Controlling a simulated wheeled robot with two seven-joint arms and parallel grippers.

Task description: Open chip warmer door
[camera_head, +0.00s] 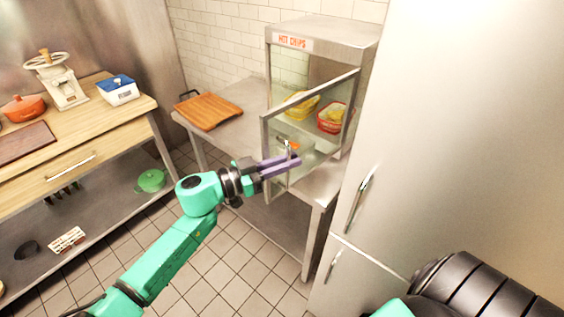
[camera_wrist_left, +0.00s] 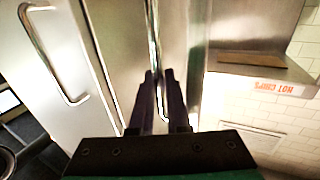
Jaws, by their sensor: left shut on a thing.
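The chip warmer (camera_head: 322,32) is a steel cabinet with a "HOT CHIPS" label, standing on a steel counter. Its glass door (camera_head: 312,112) in a metal frame stands partly open, swung out from the cabinet front. Inside are a yellow basket (camera_head: 301,105) and a red basket (camera_head: 332,118) of chips. My left gripper (camera_head: 290,160), with purple fingers, is shut on the door handle (camera_head: 289,149) at the door's lower part. In the left wrist view the dark fingers (camera_wrist_left: 161,80) close around the upright handle bar (camera_wrist_left: 155,40). My right gripper is out of view.
A tall fridge (camera_head: 440,110) with handles stands close on the right of the warmer. A wooden board (camera_head: 208,110) lies on the steel counter to the left. A wooden worktop (camera_head: 100,122) with a scale and pots is at far left. Tiled floor between is clear.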

